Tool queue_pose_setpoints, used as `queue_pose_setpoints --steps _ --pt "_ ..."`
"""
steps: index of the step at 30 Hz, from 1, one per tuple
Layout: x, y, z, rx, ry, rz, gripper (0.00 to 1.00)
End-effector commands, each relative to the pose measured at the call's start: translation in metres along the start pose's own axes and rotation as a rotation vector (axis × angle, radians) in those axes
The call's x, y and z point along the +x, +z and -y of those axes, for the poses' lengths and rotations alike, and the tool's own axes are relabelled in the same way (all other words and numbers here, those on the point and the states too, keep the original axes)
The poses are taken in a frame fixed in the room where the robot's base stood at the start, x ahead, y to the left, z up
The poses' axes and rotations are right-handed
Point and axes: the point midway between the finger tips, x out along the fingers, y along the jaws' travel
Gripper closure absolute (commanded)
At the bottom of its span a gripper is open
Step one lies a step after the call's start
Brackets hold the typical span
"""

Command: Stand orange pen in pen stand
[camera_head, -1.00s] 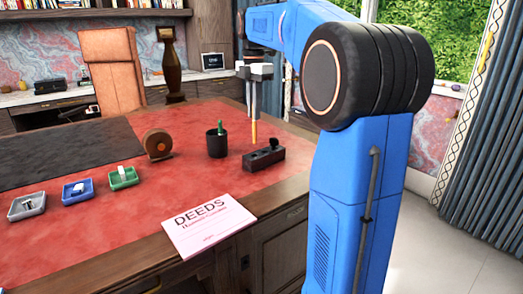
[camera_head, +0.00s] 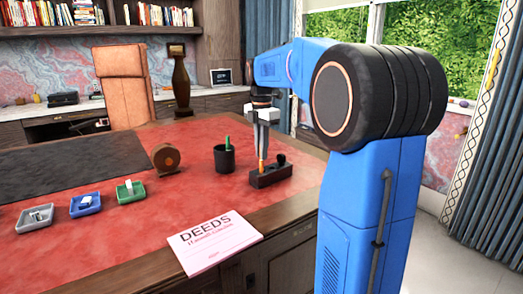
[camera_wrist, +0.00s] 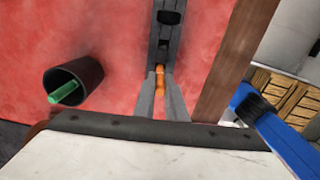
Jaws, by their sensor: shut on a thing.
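My gripper (camera_head: 264,148) is shut on the orange pen (camera_head: 263,166) and points down over the left part of a dark block-shaped stand (camera_head: 270,179). The pen looks upright, with only a short orange length showing below the fingers. The wrist view shows the orange pen (camera_wrist: 160,76) between my fingertips (camera_wrist: 161,92), at the near end of the dark stand (camera_wrist: 166,40). The stand has dark recesses on top. I cannot tell whether the pen's lower end is inside a hole or just above it.
A black cup (camera_head: 224,161) with a green pen (camera_head: 227,141) stands left of the stand. A round brown holder (camera_head: 166,158), small trays (camera_head: 86,204) and a pink DEEDS pad (camera_head: 214,243) lie on the red desk top. The desk's wooden edge is near the stand.

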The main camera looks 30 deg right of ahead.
Motion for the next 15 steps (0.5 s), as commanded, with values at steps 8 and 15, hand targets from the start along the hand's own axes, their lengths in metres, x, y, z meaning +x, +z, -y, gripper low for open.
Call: queue_pose_setpoints --steps 8,15 --pt "0.0025 0.0 0.0 0.0 0.0 0.0 0.7" --pt "0.0019 0.0001 -0.0001 0.0 0.0 0.0 0.7"
